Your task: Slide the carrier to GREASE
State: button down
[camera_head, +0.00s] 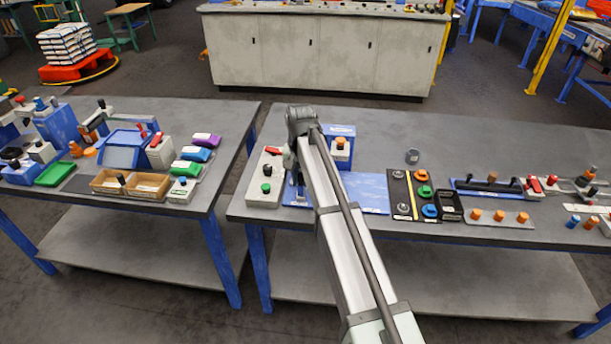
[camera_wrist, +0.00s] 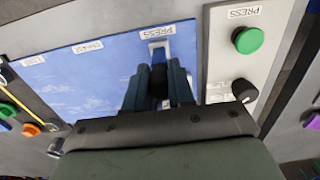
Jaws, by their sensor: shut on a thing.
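A blue board (camera_head: 365,192) lies on the right-hand table, partly hidden behind my arm. In the wrist view the blue board (camera_wrist: 75,85) has a row of small white labels along its far edge. The label nearest my gripper reads PRESS (camera_wrist: 157,38). The label beside it (camera_wrist: 88,46) is small and seems to read GREASE; another lies further left. My gripper (camera_wrist: 158,82) is at the PRESS end, with its fingers shut around a dark upright knob (camera_wrist: 158,79), apparently the carrier's handle. The carrier's body is mostly hidden by the fingers. In the head view my gripper (camera_head: 299,187) is small and partly hidden.
A pale panel (camera_wrist: 225,60) with a green button (camera_wrist: 247,40) and a black knob (camera_wrist: 243,90) stands right beside my gripper in the wrist view. A blue box with an orange knob (camera_head: 341,142) stands behind the board. A black panel (camera_head: 402,200) with buttons is to its right.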

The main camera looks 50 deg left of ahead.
jog(key=shift+w+d, duration=3.8)
jog(key=shift+w, duration=0.05)
jog(key=c, duration=0.8)
grip_release()
jog(key=shift+r, duration=0.2)
jog(key=shift+r, duration=1.95)
jog(key=shift+r, duration=0.25)
notch_tip(320, 180, up, 3)
jog(key=shift+r, duration=0.1)
